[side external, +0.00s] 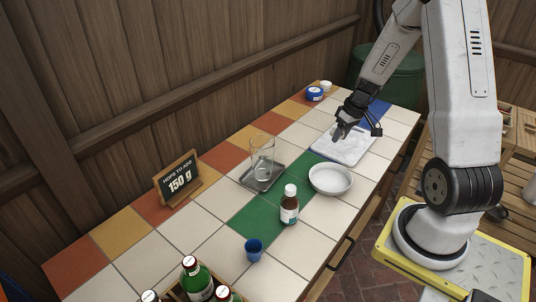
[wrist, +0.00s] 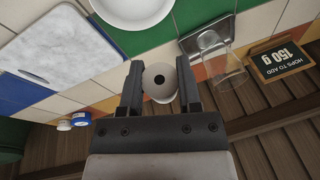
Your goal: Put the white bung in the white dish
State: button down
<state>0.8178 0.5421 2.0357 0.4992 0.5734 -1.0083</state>
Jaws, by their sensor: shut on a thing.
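My gripper (side external: 343,131) is above the white marble board in the side view. In the wrist view its two dark fingers (wrist: 160,80) are shut on the white bung (wrist: 160,92), a pale round piece with a dark hole in its end. The bung is too small and covered to make out in the side view. The white dish (side external: 331,180) stands empty on the tiled table, nearer the side camera than my gripper. It also shows in the wrist view (wrist: 133,12), cut by the top edge.
The marble board (side external: 350,153) lies beside the dish. A brown bottle (side external: 289,208), a blue cup (side external: 253,250) and a glass beaker (side external: 262,150) on a grey tray stand nearby. A "150 g" sign (side external: 179,182) and a blue tape roll (side external: 315,94) are along the wall side.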

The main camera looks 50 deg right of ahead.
jog(key=shift+s+d+r+n, duration=0.1)
jog(key=shift+s+d+n, duration=0.25)
jog(key=shift+n, duration=0.65)
jog(key=t, duration=0.2)
send_over(328, 182)
jog(key=s, duration=0.2)
notch_tip(328, 182, down, 8)
jog(key=shift+w+d+y, duration=0.15)
jog(key=shift+d+y, duration=0.15)
jog(key=shift+d, duration=0.15)
jog(key=shift+f, duration=0.2)
jog(key=shift+f, duration=4.05)
jog(key=shift+c, duration=1.1)
grip_release()
